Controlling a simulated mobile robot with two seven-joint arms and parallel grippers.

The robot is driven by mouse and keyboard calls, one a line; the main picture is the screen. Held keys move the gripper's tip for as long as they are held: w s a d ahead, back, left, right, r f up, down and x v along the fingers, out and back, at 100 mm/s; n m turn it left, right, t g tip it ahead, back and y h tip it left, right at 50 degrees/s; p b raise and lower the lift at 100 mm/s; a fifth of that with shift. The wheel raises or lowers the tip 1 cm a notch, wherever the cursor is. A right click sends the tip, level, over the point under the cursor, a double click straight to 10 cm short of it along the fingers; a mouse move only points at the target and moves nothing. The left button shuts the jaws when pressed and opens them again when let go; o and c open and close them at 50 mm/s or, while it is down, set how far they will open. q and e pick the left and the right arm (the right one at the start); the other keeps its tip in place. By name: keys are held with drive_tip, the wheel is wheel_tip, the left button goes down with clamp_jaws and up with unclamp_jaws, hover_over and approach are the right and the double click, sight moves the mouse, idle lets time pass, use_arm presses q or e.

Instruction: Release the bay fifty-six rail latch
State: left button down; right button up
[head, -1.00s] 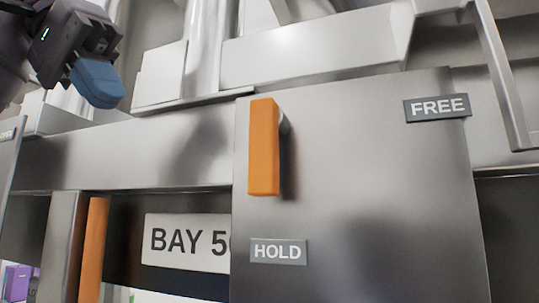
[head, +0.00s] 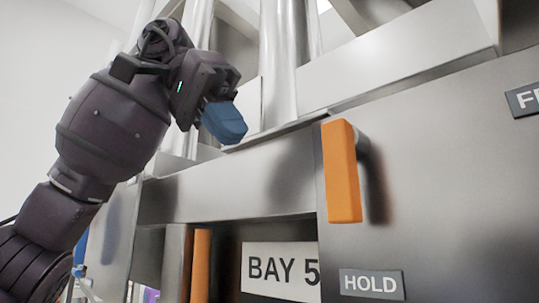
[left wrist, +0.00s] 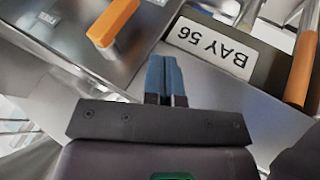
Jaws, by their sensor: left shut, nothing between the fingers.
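The orange latch handle (head: 341,172) stands out from a grey metal plate (head: 440,190), upright and tilted slightly, above the HOLD label (head: 371,284). The FREE label (head: 524,98) is cut off at the right edge. My left gripper (head: 226,122) is shut and empty, up and left of the handle and apart from it. In the left wrist view, the blue fingers (left wrist: 166,80) are together, with the handle (left wrist: 113,22) ahead and to their left. The BAY 56 sign (left wrist: 212,47) lies ahead and to their right. My right gripper is not in view.
A grey horizontal rail (head: 230,190) runs left of the plate. An orange upright strip (head: 201,265) stands below it, beside the bay sign (head: 281,271). Metal columns (head: 283,65) rise behind. The space between my left gripper and the handle looks clear.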

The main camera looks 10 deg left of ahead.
sight(348, 171)
use_arm(q)
drive_tip(key=d+f, duration=0.2)
drive_tip(key=d, duration=0.1)
drive_tip(key=s+d+f, duration=0.1)
drive_tip(key=d+f, duration=0.2)
drive_tip(key=s+d+f, duration=0.1)
drive_tip(key=d+f, duration=0.1)
drive_tip(key=d, duration=0.1)
drive_tip(key=shift+f, duration=0.3)
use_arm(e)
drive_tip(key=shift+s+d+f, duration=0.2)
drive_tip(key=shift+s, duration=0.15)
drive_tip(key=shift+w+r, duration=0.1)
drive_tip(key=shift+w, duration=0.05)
use_arm(q)
drive_tip(key=shift+f+g+h+b, duration=0.15)
drive_tip(key=shift+g+h+b, duration=0.2)
drive_tip(key=shift+h, duration=0.25)
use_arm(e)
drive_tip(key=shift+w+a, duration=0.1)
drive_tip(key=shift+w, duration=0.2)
